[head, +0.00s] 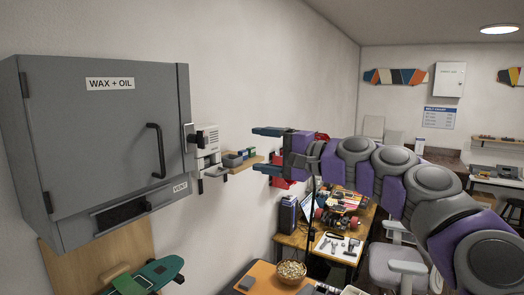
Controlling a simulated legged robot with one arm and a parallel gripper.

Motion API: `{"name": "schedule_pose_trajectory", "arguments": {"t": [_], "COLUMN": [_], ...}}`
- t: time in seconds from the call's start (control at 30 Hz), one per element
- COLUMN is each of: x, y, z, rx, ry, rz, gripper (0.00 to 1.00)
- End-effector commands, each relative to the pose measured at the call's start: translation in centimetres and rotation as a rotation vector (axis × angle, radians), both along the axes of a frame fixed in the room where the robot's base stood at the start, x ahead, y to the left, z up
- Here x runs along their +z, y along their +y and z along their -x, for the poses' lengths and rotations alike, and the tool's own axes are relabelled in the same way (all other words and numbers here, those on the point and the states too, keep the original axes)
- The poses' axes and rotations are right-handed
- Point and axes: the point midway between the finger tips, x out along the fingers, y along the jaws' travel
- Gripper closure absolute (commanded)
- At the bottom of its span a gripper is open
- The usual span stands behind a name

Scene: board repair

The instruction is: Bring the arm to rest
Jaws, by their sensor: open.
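My arm reaches in from the lower right of the head view and stretches toward the left wall. My gripper (268,150) is at its end, near the middle of the picture, with its two dark teal fingers apart, one above the other. Nothing shows between the fingers. The gripper points left, toward a small shelf (243,164) with small boxes on it. The fingers overlap the shelf's right end in the picture; I cannot tell whether they touch it.
A grey WAX + OIL cabinet (95,135) with its door shut hangs at the left. A white dispenser (207,150) is on the wall beside it. Below are a wooden workbench (290,238), a bowl (291,271), a skateboard (337,218) and a chair (390,270).

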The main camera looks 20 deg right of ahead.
Motion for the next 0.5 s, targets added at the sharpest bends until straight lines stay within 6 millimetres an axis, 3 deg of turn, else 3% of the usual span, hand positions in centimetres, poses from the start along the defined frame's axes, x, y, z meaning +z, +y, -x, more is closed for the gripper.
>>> {"name": "schedule_pose_trajectory", "arguments": {"t": [0.33,0.43,0.5], "x": [-0.3,-1.5,-3.3], "y": [0.8,3.6,6.9], "z": [0.2,1.2,2.3], "rx": [0.013,0.060,0.117], "ry": [0.003,0.016,0.035], "rz": [0.018,0.086,0.171], "gripper": [0.23,0.23,0.23]}}
